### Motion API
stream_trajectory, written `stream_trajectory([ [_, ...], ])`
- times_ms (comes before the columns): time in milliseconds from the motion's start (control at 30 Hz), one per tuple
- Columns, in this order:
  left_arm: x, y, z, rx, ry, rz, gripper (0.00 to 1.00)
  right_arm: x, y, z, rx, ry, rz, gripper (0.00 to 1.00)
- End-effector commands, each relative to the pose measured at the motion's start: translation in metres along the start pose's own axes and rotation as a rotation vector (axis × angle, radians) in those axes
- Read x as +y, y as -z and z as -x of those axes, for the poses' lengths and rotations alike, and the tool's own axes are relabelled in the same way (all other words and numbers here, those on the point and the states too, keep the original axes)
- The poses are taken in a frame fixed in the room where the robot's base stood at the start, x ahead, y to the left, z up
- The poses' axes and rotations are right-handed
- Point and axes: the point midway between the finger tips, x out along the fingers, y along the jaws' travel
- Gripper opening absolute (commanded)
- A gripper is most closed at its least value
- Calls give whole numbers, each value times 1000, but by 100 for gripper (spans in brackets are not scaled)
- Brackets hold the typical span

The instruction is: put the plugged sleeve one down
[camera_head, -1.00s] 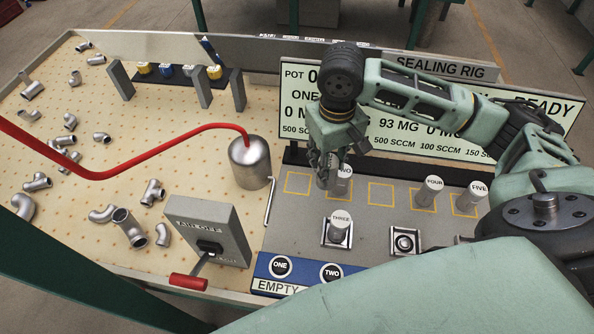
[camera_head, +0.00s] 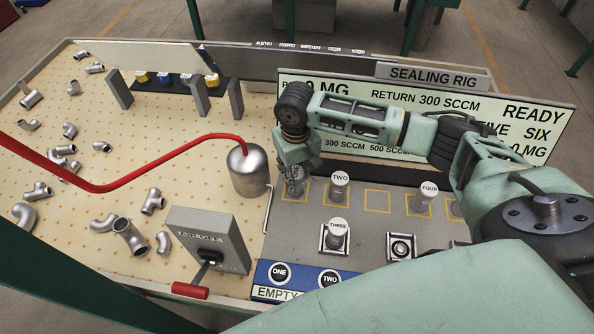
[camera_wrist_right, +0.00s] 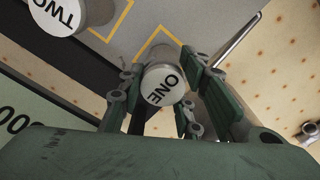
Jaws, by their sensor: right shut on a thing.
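Sleeve one (camera_wrist_right: 163,84), a grey cylinder with a white cap marked ONE, sits between the fingers of my right gripper (camera_wrist_right: 156,102) in the right wrist view. In the head view my right gripper (camera_head: 295,187) points down over the leftmost yellow-outlined square (camera_head: 317,195) of the grey rig deck. The fingers are shut on the sleeve, which they largely hide in that view. In the wrist view the yellow outline (camera_wrist_right: 157,38) shows around the sleeve's far end. I cannot tell whether the sleeve touches the deck. My left gripper is not in view.
Sleeve two (camera_head: 339,187) stands just right of my gripper. Sleeve three (camera_head: 336,236) stands in a front fixture beside an empty fixture (camera_head: 401,247). Sleeve four (camera_head: 423,197) is farther right. A steel dome (camera_head: 248,173) with a red pipe (camera_head: 100,187) stands close on the left.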

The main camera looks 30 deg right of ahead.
Motion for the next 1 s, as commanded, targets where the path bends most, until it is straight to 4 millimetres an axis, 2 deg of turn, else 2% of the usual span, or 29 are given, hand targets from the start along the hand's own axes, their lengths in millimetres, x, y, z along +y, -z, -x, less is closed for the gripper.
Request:
stream_trajectory([
  [233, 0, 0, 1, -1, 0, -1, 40, 0, 0, -1, 1, 1, -1, 0],
  [267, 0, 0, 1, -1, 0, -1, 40, 0, 0, -2, 1, 0, -1, 33],
  [467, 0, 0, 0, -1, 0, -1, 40, 0, 0, -2, 1, 0, 0, 50],
  [800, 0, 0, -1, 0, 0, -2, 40, 0, 0, 0, 2, 1, 0, 50],
  [867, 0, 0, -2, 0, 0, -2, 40, 0, 1, 5, 3, 2, 0, 50],
  [1000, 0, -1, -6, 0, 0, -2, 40, 0, 1, 27, 6, 2, 0, 50],
])
